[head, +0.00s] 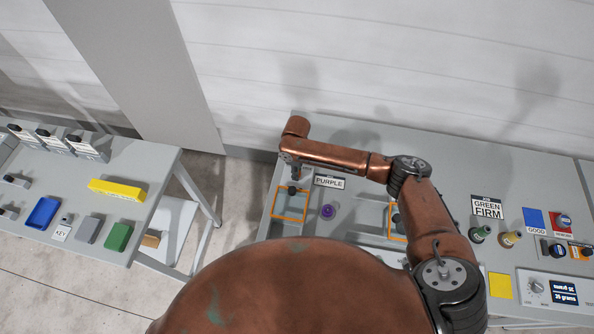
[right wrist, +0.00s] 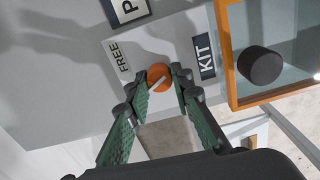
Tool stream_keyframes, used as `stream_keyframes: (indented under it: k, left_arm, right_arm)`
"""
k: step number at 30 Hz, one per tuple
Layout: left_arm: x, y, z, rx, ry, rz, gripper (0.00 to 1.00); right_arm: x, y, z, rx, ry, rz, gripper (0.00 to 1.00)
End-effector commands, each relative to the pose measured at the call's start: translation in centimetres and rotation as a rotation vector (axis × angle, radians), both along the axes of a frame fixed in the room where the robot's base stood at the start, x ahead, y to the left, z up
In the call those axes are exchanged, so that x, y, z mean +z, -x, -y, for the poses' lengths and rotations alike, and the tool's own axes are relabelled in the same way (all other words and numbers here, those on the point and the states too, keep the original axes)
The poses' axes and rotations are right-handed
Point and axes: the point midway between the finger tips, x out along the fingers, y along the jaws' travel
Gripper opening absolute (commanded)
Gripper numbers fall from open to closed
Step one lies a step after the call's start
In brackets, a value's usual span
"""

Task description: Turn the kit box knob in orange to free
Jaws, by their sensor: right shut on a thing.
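The orange knob (right wrist: 158,76) sits on a light plate between a FREE label (right wrist: 118,56) on its left and a KIT label (right wrist: 203,57) on its right. Its pale pointer line lies slanted; I cannot tell which end points. My right gripper (right wrist: 160,84) is shut on the knob, with a green-padded finger on each side. In the head view the right gripper (head: 294,172) hangs from the copper wrist over the table, and the knob is hidden there. My left gripper is not in view.
An orange frame (right wrist: 233,62) with a black cylinder (right wrist: 260,65) inside is close to the right of the knob. In the head view, a PURPLE sign (head: 329,182) and a purple spool (head: 327,211) stand near the gripper. A side table (head: 150,165) stands left, across a floor gap.

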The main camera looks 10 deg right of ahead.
Motion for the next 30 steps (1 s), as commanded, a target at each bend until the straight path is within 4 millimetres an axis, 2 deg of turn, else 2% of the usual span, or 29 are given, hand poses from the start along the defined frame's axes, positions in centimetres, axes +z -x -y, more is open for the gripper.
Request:
stream_keyframes:
  k: [8,18,30]
  left_arm:
    - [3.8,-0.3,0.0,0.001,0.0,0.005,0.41]
    - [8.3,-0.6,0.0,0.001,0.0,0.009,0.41]
    - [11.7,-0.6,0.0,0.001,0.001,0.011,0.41]
  right_arm:
    - [0.5,0.1,-0.1,-0.19,-0.003,-0.004,0.0]
    - [0.5,0.1,-0.1,-0.512,-0.002,-0.004,0.0]
    - [0.3,0.0,-0.1,-0.837,-0.002,-0.004,0.0]
